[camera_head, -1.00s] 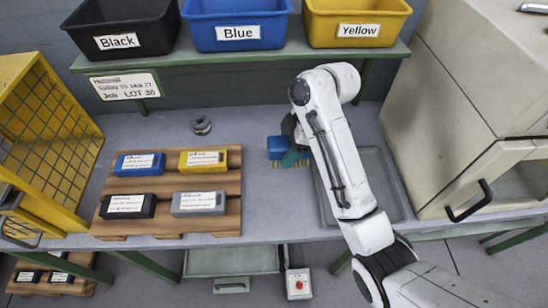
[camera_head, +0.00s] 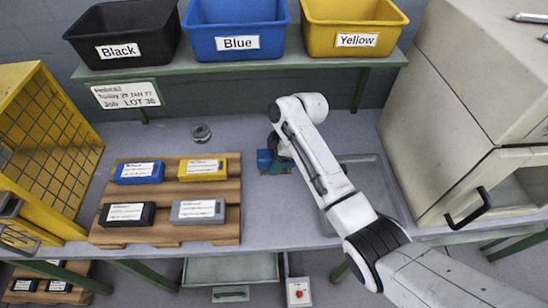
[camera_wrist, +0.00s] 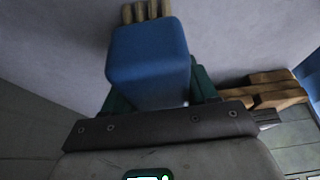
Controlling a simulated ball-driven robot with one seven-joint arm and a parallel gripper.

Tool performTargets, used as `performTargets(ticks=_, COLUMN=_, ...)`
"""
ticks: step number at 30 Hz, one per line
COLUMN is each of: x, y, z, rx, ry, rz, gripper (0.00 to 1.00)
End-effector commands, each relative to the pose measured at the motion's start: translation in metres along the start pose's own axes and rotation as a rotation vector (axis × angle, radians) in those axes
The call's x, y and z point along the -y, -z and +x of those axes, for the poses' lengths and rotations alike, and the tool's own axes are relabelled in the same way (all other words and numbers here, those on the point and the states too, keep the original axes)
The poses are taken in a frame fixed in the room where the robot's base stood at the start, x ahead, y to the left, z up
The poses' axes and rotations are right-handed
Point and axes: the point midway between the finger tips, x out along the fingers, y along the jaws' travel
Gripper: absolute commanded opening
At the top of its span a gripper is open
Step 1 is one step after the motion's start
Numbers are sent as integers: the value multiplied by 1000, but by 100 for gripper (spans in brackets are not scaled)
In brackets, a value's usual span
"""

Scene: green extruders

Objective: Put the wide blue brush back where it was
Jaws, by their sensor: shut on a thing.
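The wide blue brush (camera_head: 265,158) is in my gripper (camera_head: 275,163), over the grey bench between the wooden pallet and the sunken metal tray. In the wrist view the brush's blue body (camera_wrist: 148,65) sits between the green fingers of my gripper (camera_wrist: 160,88). Its tan bristles (camera_wrist: 146,11) point away from the gripper. My gripper is shut on the brush. My arm hides part of the brush in the head view, and I cannot tell whether the bristles touch the bench.
The wooden pallet (camera_head: 170,233) holds labelled blue, yellow, black and grey blocks. The sunken tray (camera_head: 383,185) and beige cabinet (camera_head: 440,110) are right. Black, blue (camera_head: 237,17) and yellow bins stand on the green shelf (camera_head: 270,70).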

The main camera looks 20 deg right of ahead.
Motion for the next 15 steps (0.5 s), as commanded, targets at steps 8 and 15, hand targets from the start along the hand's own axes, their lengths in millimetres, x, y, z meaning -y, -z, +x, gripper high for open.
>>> performTargets(ticks=8, x=0, y=-1, z=1, rx=0, ry=-1, rz=0, gripper=29)
performTargets(ticks=15, x=0, y=-1, z=2, rx=0, ry=0, rz=0, gripper=74)
